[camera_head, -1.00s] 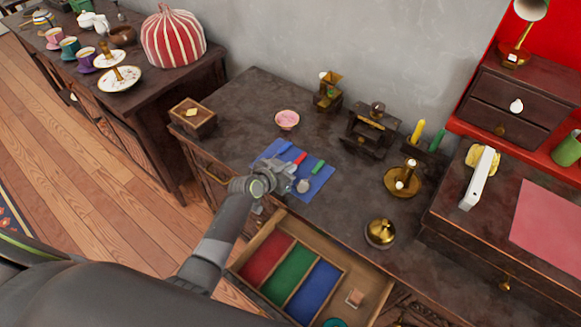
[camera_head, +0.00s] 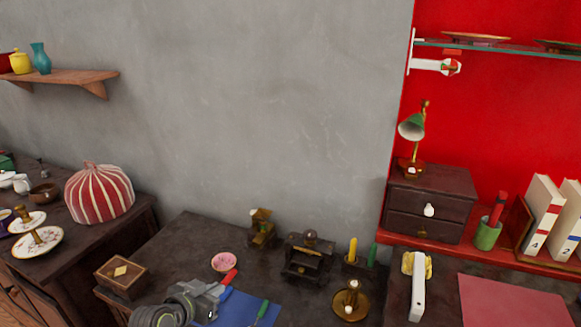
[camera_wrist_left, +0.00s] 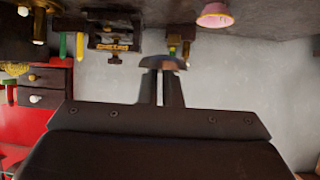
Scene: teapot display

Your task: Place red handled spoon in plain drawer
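The red handled spoon (camera_head: 229,277) shows only its red handle, at the fingertips of my left gripper (camera_head: 217,291) and above the blue mat (camera_head: 238,312). The left gripper looks shut on the spoon; its metal part is hidden. In the left wrist view the gripper's fingers (camera_wrist_left: 161,84) are close together, with a grey-brown piece across their tips. A green-handled utensil (camera_head: 263,309) lies on the mat. The drawer with coloured compartments is out of view now. My right gripper is not in view.
A pink bowl (camera_head: 223,262), small wooden box (camera_head: 121,277), dark stand (camera_head: 307,258) and brass candle holder (camera_head: 351,300) stand on the dark table. A small two-drawer chest (camera_head: 430,205) stands on the red shelf at right. A striped dome (camera_head: 99,194) is at left.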

